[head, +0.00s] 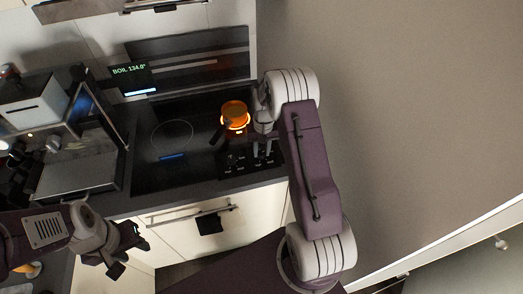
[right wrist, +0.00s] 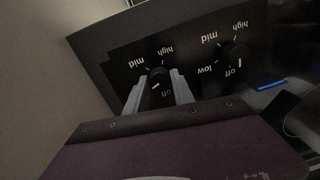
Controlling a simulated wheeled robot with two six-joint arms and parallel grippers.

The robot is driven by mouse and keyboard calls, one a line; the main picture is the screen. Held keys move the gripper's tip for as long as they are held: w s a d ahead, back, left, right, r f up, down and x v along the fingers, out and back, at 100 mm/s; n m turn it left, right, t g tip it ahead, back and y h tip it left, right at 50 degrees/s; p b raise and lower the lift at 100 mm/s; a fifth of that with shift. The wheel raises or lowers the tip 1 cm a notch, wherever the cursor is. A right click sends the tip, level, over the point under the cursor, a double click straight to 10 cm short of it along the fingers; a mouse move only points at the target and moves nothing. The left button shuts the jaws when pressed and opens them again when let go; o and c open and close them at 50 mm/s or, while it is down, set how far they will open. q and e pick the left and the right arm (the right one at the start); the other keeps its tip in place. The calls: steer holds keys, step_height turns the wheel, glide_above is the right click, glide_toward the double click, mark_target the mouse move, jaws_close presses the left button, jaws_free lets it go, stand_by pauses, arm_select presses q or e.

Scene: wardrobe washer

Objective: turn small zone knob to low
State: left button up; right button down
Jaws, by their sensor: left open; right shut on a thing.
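In the right wrist view a dark knob (right wrist: 158,76) sits between the two grey fingers of my right gripper (right wrist: 158,92), which is shut on it. A pale mark on the knob lies near the left finger. A second knob (right wrist: 237,52) beside it is free, with its white mark near "off". In the head view my right gripper (head: 262,150) reaches the hob's front right corner. My left gripper (head: 122,248) is open and empty, left of the cabinet front.
An orange pot (head: 235,113) stands on a glowing zone of the black hob (head: 150,178), close to my right gripper. A display (head: 130,80) reads "BOIL 134.0°". A dark cloth (head: 209,224) hangs from the handle below. A wall closes off the right.

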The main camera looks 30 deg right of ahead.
mark_target(262, 153)
steer(key=c, duration=1.4)
jaws_free()
steer(key=shift+w+r, duration=0.15)
steer(key=o, duration=0.3)
steer(key=r, duration=0.4)
steer(key=r+b, duration=0.1)
steer(key=r, duration=0.4)
steer(key=shift+s+d, duration=0.2)
steer(key=shift+a, duration=0.1)
